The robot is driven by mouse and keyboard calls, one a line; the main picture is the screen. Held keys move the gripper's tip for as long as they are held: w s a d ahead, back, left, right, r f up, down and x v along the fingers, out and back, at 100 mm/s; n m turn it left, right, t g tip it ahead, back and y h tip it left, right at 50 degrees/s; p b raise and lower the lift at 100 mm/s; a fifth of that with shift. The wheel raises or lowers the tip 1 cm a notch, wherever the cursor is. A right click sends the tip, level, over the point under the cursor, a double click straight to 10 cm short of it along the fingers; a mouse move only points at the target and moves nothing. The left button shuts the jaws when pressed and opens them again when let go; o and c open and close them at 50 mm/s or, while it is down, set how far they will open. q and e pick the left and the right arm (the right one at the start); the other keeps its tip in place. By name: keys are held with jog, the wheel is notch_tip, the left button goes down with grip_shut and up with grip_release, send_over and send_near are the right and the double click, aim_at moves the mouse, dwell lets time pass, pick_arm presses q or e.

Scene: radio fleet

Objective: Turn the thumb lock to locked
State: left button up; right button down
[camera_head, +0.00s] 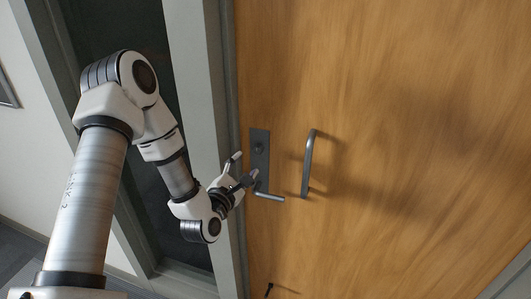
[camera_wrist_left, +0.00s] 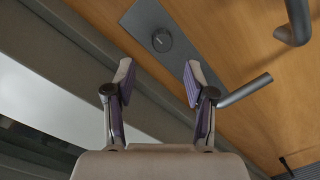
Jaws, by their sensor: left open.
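The thumb lock (camera_head: 259,148) is a small round turn on a dark metal plate (camera_head: 260,135) fixed to a wooden door. In the left wrist view the thumb lock (camera_wrist_left: 162,40) shows ahead of my gripper, between and beyond the fingertips. Its exact turn angle is too small to tell. My left gripper (camera_head: 244,168) is open and empty, just left of and below the lock, apart from it. In the left wrist view its two fingers (camera_wrist_left: 158,72) are spread wide. The lever handle (camera_head: 270,197) sits below the lock, close to the right finger in the wrist view.
A vertical pull handle (camera_head: 308,163) stands out from the door (camera_head: 400,120) right of the plate. The grey door frame (camera_head: 203,90) and a dark glass panel (camera_head: 120,30) are on the left. A small dark fitting (camera_head: 269,289) is low on the door.

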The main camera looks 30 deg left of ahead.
aim_at(257, 151)
pick_arm(q)
jog(key=w+p, duration=0.1)
jog(key=w, duration=0.2)
jog(key=w+p, duration=0.1)
jog(key=w, duration=0.2)
jog(key=shift+w+a+r, duration=0.1)
jog(key=shift+a+r, duration=0.05)
jog(key=shift+a, duration=0.05)
jog(key=shift+w+a+f, duration=0.2)
jog(key=shift+w+a, duration=0.05)
jog(key=shift+w, duration=0.1)
jog(key=shift+a, duration=0.1)
jog(key=shift+c, duration=0.8)
grip_shut()
